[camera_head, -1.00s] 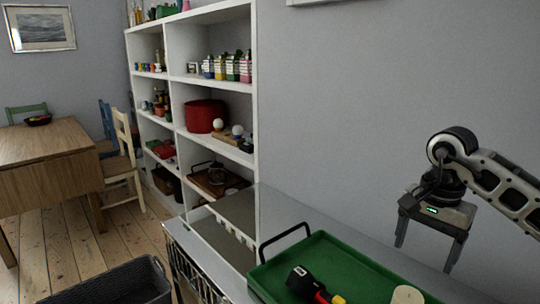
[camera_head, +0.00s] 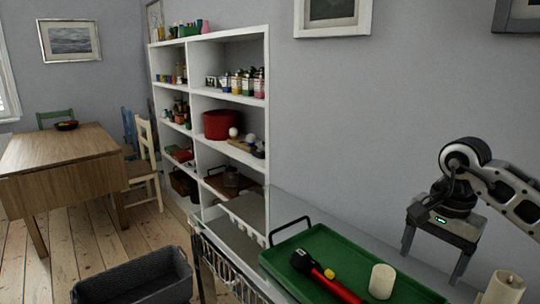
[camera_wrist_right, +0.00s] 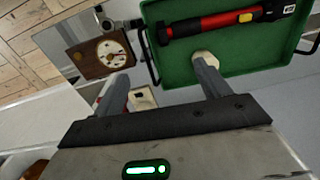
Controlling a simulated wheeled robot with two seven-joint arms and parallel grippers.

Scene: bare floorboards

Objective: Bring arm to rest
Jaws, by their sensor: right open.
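My right gripper (camera_head: 434,262) is open and empty, at the right in the head view, above the counter and the right part of the green tray. Its two fingers point down and stand wide apart. In the right wrist view my right gripper (camera_wrist_right: 160,75) shows its two fingers with nothing held between them. The green tray (camera_head: 335,250) holds a red and black flashlight (camera_head: 325,275) and a cream cylinder (camera_head: 381,281). The flashlight also shows in the right wrist view (camera_wrist_right: 215,20). My left gripper is not in view.
A white shelf (camera_head: 230,112) with jars and a red container (camera_head: 221,124) stands against the wall. A dark basket (camera_head: 135,280) is on the floorboards, lower left. A wooden table (camera_head: 62,160) with chairs stands far left.

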